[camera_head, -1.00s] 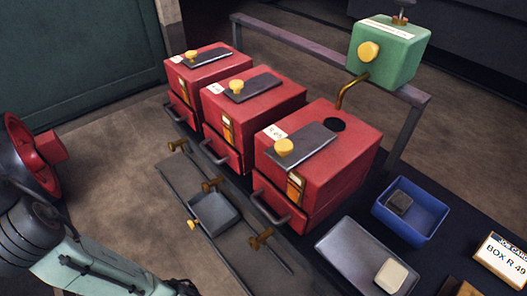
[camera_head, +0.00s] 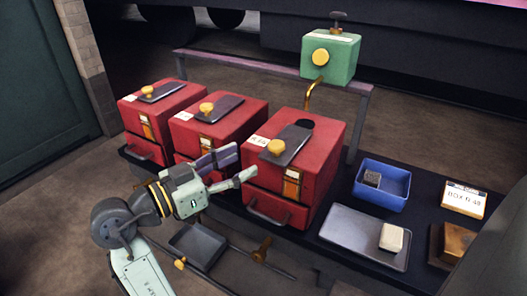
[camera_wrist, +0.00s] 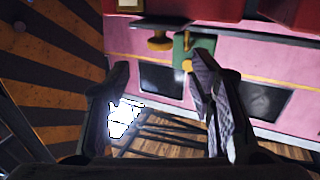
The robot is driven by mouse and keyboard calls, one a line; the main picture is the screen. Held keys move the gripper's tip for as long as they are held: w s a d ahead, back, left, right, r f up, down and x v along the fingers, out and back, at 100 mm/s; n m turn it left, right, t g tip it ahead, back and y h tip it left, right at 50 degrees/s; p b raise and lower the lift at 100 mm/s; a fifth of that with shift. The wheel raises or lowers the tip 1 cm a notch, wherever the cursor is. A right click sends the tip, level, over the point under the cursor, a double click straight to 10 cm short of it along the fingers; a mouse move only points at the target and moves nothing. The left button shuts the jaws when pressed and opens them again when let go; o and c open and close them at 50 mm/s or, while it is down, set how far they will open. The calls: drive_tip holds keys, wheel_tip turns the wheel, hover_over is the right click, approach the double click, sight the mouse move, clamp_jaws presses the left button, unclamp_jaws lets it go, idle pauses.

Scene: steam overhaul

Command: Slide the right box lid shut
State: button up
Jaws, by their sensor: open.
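The right red box (camera_head: 312,165) stands at the right end of a row of red boxes. Its dark lid plate (camera_head: 296,138) with a yellow knob (camera_head: 276,147) lies on top, and a round dark hole (camera_head: 303,123) shows uncovered behind it. My gripper (camera_head: 244,164) is open and empty, left of this box in the picture, with its fingers pointing toward the box. In the wrist view my gripper (camera_wrist: 163,75) has its fingers wide apart. A brass knob (camera_wrist: 160,43) under a dark strip shows near the top there, seemingly upside down; I cannot tell which box it belongs to.
The middle red box (camera_head: 215,125) and left red box (camera_head: 160,110) stand beside it. A blue bin (camera_head: 398,195), a grey tray (camera_head: 340,235) and a sign (camera_head: 463,200) lie to the right.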

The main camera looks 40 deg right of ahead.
sight(270, 148)
drive_tip(key=d+p, duration=0.2)
drive_tip(key=d, duration=0.8)
drive_tip(key=shift+d+p, duration=0.3)
drive_tip(key=shift+d, duration=0.1)
drive_tip(key=shift+c, duration=0.5)
clamp_jaws()
